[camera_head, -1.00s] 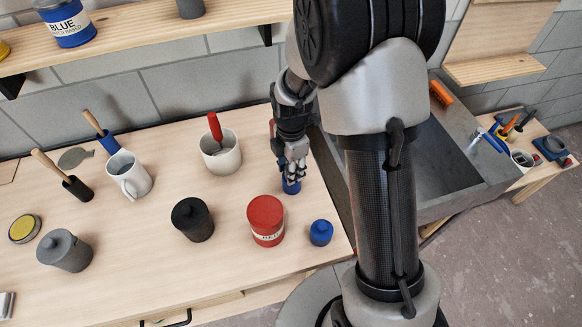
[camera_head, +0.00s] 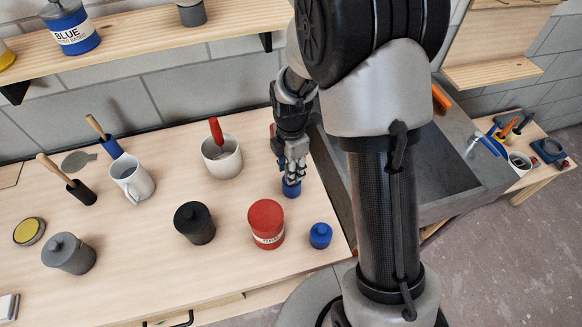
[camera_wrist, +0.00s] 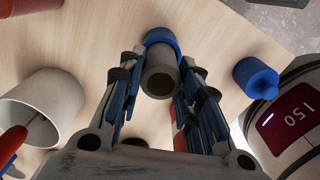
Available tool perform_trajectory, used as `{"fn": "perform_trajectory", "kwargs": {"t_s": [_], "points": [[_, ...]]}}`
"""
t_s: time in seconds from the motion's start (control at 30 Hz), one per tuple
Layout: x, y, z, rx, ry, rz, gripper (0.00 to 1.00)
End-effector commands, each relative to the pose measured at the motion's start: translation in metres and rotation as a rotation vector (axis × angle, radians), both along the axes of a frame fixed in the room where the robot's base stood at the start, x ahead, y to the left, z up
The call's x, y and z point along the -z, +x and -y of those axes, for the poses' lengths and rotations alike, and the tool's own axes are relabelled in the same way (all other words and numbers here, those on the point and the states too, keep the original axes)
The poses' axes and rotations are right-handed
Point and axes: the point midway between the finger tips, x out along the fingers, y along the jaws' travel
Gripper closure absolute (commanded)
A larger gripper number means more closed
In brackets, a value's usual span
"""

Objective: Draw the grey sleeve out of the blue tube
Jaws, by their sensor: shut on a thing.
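The blue tube (camera_head: 291,188) stands on the table near its right edge, under my gripper (camera_head: 293,172). In the wrist view the blue tube (camera_wrist: 161,36) shows as a ring around the far end of the grey sleeve (camera_wrist: 159,82). The sleeve is a hollow grey cylinder with its open end towards the wrist camera. My gripper (camera_wrist: 160,85) is shut on the sleeve, with a finger on each side. How deep the sleeve sits in the tube is hidden.
A blue lidded jar (camera_head: 320,235), a red tin (camera_head: 266,224) and a black jar (camera_head: 194,222) stand in front. A white pot (camera_head: 221,158) with a red-handled tool stands to the left. A grey sink (camera_head: 440,160) lies to the right.

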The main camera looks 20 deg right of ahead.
Motion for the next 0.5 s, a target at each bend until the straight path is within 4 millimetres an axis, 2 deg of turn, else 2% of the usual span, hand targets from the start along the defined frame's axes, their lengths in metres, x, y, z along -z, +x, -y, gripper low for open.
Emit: {"fn": "perform_trajectory", "kwargs": {"t_s": [0.5], "points": [[-0.022,0.0,0.0,0.0,0.0,0.001,0.92]]}}
